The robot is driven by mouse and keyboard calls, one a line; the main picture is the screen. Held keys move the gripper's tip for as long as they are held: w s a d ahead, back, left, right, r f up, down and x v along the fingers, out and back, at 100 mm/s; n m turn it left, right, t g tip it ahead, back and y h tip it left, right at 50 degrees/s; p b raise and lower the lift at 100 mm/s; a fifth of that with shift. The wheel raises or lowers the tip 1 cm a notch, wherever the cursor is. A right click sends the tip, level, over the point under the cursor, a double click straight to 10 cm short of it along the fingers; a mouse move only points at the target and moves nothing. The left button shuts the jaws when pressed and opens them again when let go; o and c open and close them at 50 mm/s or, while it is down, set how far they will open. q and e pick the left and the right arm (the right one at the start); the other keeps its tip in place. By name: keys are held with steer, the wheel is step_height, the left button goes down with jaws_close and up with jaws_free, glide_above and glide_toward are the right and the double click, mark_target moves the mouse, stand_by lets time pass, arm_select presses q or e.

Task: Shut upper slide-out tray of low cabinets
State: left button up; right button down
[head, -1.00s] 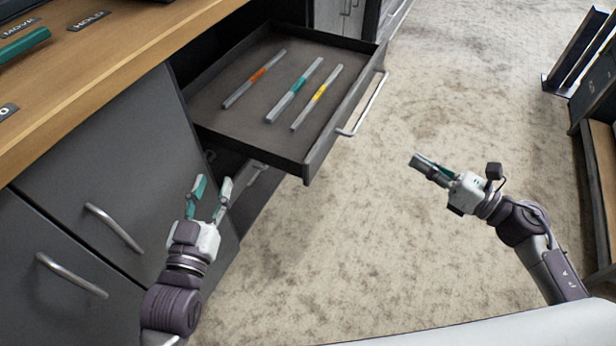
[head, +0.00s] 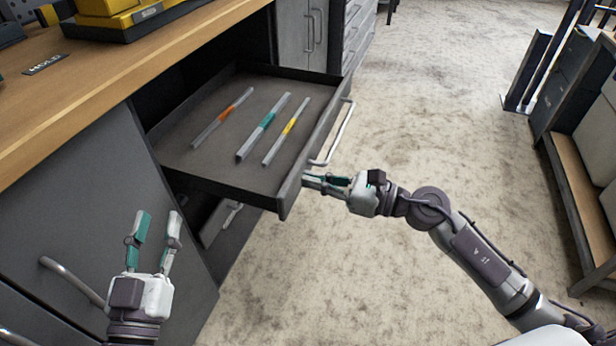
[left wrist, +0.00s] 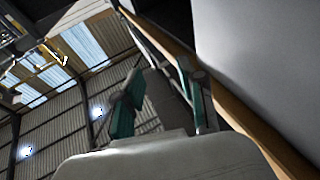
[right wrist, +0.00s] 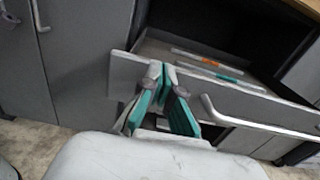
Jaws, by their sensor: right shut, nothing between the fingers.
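The upper slide-out tray (head: 215,178) is pulled far out from under the wooden worktop. Its long bar handle (head: 336,134) is on the front panel, which also shows in the right wrist view (right wrist: 185,98). Several sticks with orange, teal and yellow bands lie inside it. My right gripper (head: 308,181) is shut and empty, its fingertips at the near end of the tray's front panel, beside the handle; I cannot tell whether they touch. My left gripper (head: 158,222) is open and empty, in front of the cabinet doors, pointing up.
The wooden worktop (head: 100,85) carries yellow and black items (head: 115,15). A lower tray (head: 216,222) stands slightly out below the upper one. A shelf unit (head: 575,150) is at the right. The carpeted floor (head: 430,120) between is clear.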

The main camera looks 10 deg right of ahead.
steer(key=shift+w+a, duration=0.45)
steer(key=shift+a, duration=0.15)
